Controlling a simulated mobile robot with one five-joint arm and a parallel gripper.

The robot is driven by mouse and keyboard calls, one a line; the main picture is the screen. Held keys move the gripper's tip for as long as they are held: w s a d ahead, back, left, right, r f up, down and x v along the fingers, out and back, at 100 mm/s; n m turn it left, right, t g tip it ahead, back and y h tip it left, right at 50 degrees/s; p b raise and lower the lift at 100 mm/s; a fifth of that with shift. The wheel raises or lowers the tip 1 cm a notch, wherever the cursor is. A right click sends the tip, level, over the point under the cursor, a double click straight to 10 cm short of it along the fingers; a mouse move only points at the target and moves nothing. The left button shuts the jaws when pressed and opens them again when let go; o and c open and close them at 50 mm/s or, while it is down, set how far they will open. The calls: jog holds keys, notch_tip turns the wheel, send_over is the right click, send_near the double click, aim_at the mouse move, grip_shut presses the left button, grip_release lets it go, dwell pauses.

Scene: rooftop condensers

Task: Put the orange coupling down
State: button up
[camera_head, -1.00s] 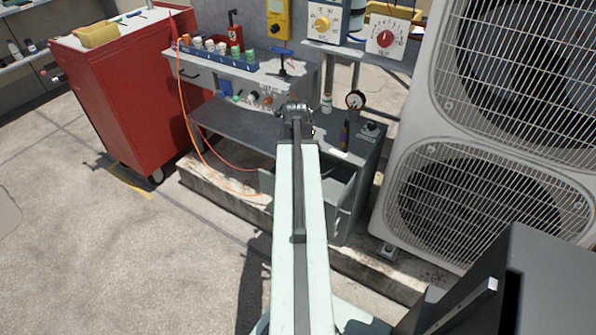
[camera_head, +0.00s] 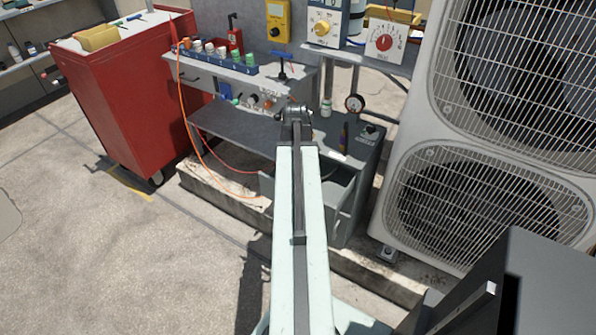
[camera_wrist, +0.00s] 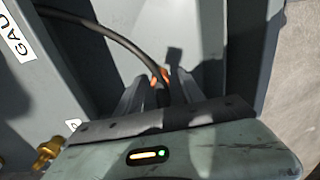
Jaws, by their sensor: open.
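The orange coupling (camera_wrist: 154,80) shows in the wrist view as small orange patches at the end of a dark hose (camera_wrist: 112,32). My gripper (camera_wrist: 158,86) is open, with one grey finger on each side of the coupling and hose end. The fingers and hose hide most of the coupling. I cannot tell whether a finger touches it. It appears to lie within a grey-walled drawer, with a pale surface beyond it. In the head view my arm hides the gripper and the coupling; the open grey drawer (camera_head: 347,207) shows to the right of my arm.
A grey bench (camera_head: 222,124) with gauges and knobs stands ahead. A red cabinet (camera_head: 120,98) is at the left and a large condenser unit (camera_head: 402,165) at the right. An orange hose (camera_head: 188,125) hangs to the ledge. The left floor (camera_head: 110,250) is clear.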

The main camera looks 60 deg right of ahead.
notch_tip(320, 180, up, 12)
jog(key=p, duration=1)
jog(key=shift+f, duration=0.25)
